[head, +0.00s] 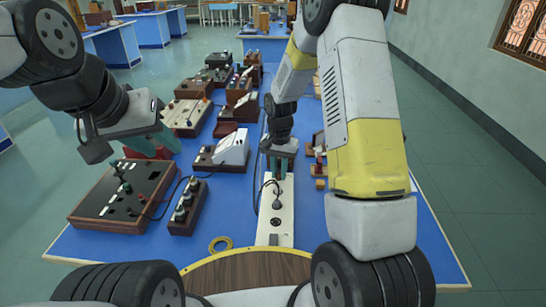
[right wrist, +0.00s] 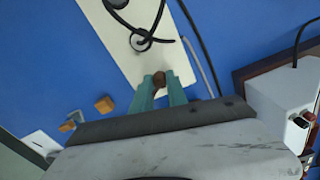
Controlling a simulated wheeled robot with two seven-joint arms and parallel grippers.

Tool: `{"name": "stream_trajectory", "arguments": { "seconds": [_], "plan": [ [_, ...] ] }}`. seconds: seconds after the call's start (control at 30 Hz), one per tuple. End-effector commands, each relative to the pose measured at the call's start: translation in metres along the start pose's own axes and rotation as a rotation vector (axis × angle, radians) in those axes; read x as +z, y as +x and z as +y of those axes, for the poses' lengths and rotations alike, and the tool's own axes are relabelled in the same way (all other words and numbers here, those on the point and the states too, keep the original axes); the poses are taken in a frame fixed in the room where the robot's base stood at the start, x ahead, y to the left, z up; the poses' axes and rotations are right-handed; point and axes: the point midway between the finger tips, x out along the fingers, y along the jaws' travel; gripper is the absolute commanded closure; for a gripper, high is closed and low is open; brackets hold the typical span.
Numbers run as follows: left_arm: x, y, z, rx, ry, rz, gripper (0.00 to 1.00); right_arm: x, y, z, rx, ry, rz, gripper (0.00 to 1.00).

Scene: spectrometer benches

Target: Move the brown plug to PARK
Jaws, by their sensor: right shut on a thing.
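The brown plug (right wrist: 159,79) sits between the teal fingertips of my right gripper (right wrist: 158,84) in the right wrist view. The right gripper is shut on it, over a long cream board. In the head view my right gripper (head: 280,168) is at the far part of this cream board (head: 269,237), and its fingers hide the plug. A black cable with a dark round end (head: 277,204) lies along the board. My left gripper (head: 158,141) is at the left, above the table near a dark red block; its jaw opening is unclear. I cannot read a PARK label.
A wooden panel box (head: 95,210) and a small knobbed box (head: 187,207) stand left of the board. A yellow ring (head: 220,244) lies near the front. Small orange blocks (right wrist: 104,104) lie beside the board. Several instruments fill the back of the blue table.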

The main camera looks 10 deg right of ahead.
Motion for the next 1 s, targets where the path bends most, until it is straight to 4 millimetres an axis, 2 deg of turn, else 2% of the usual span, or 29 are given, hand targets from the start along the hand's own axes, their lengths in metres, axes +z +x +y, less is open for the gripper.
{"name": "stream_trajectory", "arguments": {
  "seconds": [0.23, 0.27, 0.37, 0.4, 0.77, 1.0],
  "plan": [
    [0.0, 0.0, 0.0, 0.0, 0.0, 0.0, 0.64, 0.0, 0.0, 0.0, 0.0, 0.0, 0.0, 1.0],
    [0.0, 0.0, 0.0, 0.0, 0.0, 0.0, 0.64, 0.0, 0.0, 0.0, 0.0, 0.0, 0.0, 0.8],
    [0.0, 0.0, 0.0, 0.0, 0.0, 0.0, 0.64, 0.0, 0.0, 0.0, 0.0, 0.0, 0.0, 0.6],
    [0.0, 0.0, 0.0, 0.0, 0.0, 0.0, 0.64, 0.0, 0.0, 0.0, 0.0, 0.0, 0.0, 0.56],
    [0.0, 0.0, 0.0, 0.0, 0.0, 0.0, 0.64, -0.001, -0.005, 0.0, -0.001, 0.0, 0.002, 0.56],
    [0.0, 0.0, 0.0, 0.0, 0.0, 0.0, 0.64, -0.001, -0.044, -0.001, -0.002, -0.001, 0.004, 0.56]
  ]
}}
